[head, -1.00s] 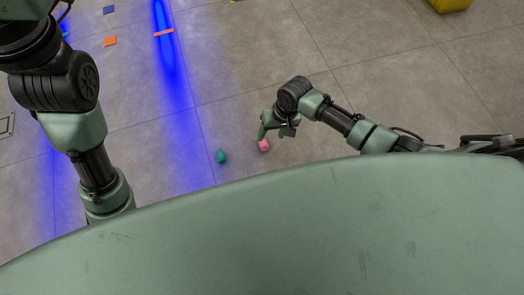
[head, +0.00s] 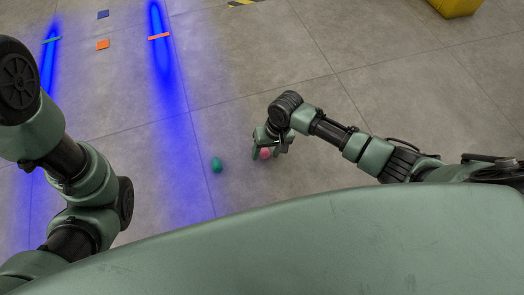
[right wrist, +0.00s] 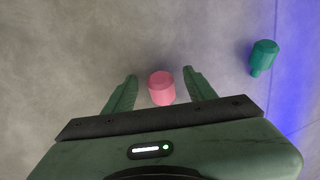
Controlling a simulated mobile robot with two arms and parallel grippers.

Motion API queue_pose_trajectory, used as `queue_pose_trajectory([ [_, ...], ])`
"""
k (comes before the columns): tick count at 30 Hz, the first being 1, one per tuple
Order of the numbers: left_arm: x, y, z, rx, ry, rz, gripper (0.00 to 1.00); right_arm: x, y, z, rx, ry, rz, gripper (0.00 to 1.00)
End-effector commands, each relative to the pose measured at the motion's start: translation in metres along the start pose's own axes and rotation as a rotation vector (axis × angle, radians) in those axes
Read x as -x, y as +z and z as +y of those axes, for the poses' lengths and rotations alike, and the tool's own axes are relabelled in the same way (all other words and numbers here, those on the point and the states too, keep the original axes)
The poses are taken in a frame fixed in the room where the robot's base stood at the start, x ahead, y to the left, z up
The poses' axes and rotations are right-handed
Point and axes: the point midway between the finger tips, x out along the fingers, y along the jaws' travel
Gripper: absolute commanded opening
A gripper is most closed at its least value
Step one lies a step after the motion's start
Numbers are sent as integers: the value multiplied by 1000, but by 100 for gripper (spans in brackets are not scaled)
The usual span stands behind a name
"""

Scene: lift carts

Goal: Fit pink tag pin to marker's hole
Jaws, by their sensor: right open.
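The pink tag pin (head: 265,154) is a small pink cylinder near the floor in the head view, at my right gripper (head: 270,150). In the right wrist view the pink tag pin (right wrist: 161,88) lies between the two green fingers of my right gripper (right wrist: 160,90). The fingers are open, with a gap on each side of the pin. No marker with a hole can be made out for certain. My left arm shows at the left of the head view, but its gripper is out of the picture.
Orange (head: 103,44) and blue (head: 103,14) squares lie farther off, near blue light strips. A yellow object (head: 455,7) is at the top right.

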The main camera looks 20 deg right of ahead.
Motion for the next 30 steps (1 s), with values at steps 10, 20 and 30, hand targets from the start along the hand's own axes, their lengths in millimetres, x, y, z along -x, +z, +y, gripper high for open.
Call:
queue_pose_trajectory([
  [10, 1, 0, 0, 0, 0, 0, 58, -1, 0, 0, 0, 0, 1, 33],
  [20, 1, 0, 0, 0, 1, 1, 58, -1, 0, 0, 0, 0, 1, 0],
  [30, -16, 6, -3, 0, 1, 0, 58, 22, -1, -5, 0, -1, 2, 0],
])
